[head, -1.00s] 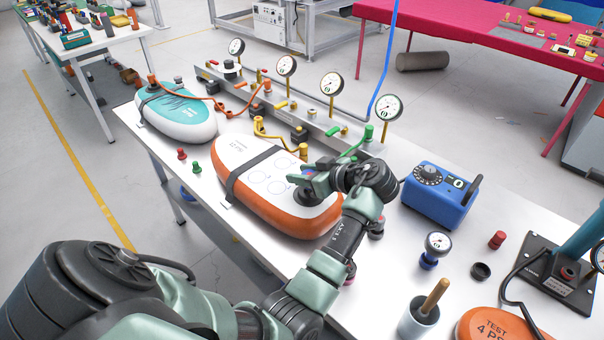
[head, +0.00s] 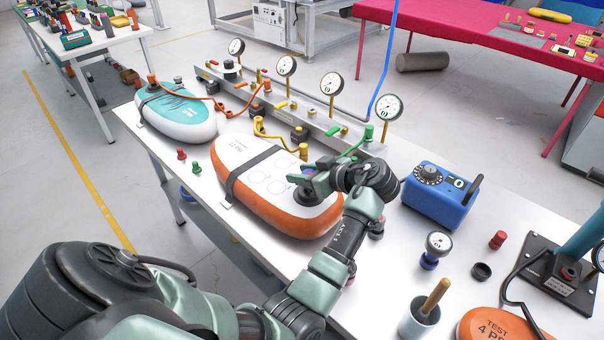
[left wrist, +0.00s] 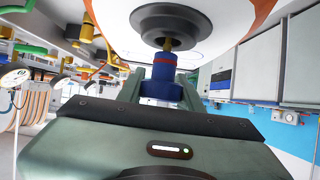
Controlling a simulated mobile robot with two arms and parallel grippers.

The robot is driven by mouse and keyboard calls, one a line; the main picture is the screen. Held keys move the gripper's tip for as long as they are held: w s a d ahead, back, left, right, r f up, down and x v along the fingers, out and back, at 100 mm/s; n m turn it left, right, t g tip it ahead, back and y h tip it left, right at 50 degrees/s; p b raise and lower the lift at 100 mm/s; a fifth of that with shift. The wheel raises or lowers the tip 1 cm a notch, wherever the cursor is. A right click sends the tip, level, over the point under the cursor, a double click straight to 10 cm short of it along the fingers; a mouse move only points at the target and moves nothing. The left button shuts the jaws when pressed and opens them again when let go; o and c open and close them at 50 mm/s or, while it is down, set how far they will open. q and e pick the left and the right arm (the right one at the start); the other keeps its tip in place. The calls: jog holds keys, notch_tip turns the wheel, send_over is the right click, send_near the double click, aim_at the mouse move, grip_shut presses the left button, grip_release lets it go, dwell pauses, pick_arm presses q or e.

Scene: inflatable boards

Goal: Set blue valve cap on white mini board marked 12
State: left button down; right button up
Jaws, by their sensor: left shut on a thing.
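The white mini board (head: 262,168) has orange sides and a dark strap, and lies on the white table. Its print reads as 12 PSI, upside down and small. My left gripper (head: 308,180) is over its right end, by a dark round valve (head: 307,198). In the left wrist view the gripper (left wrist: 162,90) is shut on the blue valve cap (left wrist: 162,88), which has a red band. The cap lines up with the stem of the grey valve (left wrist: 168,24); I cannot tell if they touch. In the head view my fingers mostly hide the cap. My right gripper is out of view.
A teal and white board (head: 180,112) lies at the left. Behind is a metal rail with hoses and gauges (head: 331,83). To the right are a blue pump box (head: 436,200), a small gauge (head: 437,245), a grey cup (head: 418,318) and an orange test board (head: 492,326).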

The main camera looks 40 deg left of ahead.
pick_arm(q)
jog(key=shift+f+b, duration=1.15)
jog(key=shift+f, duration=0.3)
jog(key=c, duration=0.9)
grip_release()
jog(key=shift+o, duration=0.2)
jog(key=shift+r, duration=0.1)
